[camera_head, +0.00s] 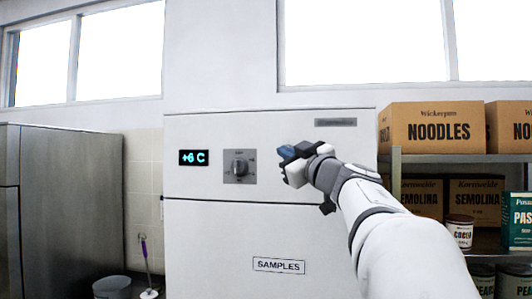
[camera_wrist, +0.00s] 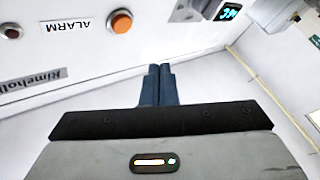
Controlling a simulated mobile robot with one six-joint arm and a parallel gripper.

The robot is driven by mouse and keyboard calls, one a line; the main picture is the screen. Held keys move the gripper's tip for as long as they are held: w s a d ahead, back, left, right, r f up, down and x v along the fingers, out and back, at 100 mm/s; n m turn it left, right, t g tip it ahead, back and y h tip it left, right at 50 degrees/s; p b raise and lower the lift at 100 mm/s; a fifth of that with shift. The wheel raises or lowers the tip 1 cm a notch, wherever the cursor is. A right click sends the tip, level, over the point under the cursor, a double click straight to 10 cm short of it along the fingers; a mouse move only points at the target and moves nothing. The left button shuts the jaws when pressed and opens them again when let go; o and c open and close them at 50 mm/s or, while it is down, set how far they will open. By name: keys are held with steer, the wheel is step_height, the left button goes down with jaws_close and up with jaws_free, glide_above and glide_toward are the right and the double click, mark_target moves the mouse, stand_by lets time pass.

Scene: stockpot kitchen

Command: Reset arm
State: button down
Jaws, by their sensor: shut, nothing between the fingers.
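My gripper (camera_head: 286,152) is raised in front of the white cabinet (camera_head: 215,218), to the right of its dial (camera_head: 239,166). In the wrist view, the two dark blue fingers (camera_wrist: 160,72) are together with nothing between them. The arm reaches in from the lower right of the head view. From the head view alone I cannot tell how far the fingertips are from the cabinet.
The cabinet carries a "+6 C" display (camera_head: 193,157) and a "SAMPLES" label (camera_head: 279,266). The wrist view shows an orange button (camera_wrist: 122,22) beside an "ALARM" label (camera_wrist: 68,25). Shelves with a noodles box (camera_head: 437,130) stand right; a steel unit (camera_head: 65,210) stands left.

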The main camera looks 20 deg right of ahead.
stand_by(0.7)
steer(key=s+a+f+m+g+h, duration=0.2)
steer(key=f+m+g+h, duration=0.25)
steer(key=f, duration=0.75)
steer(key=s+a+f+m+g+h, duration=0.1)
steer(key=s+f+m+g+h, duration=0.3)
steer(key=f, duration=0.8)
steer(key=s+a+f+g+y, duration=0.1)
steer(key=s+a+f+g, duration=0.2)
steer(key=s+f, duration=0.3)
steer(key=s+a+f+g+y, duration=0.2)
steer(key=s+a+f, duration=0.3)
steer(key=f, duration=0.5)
steer(key=s+a+f+n+g+y, duration=0.1)
steer(key=s+a+f+g+y, duration=0.1)
steer(key=s+a+f+g, duration=0.2)
steer(key=s+f, duration=0.3)
steer(key=f, duration=0.1)
steer(key=shift+s+a, duration=0.2)
steer(key=shift+a, duration=0.15)
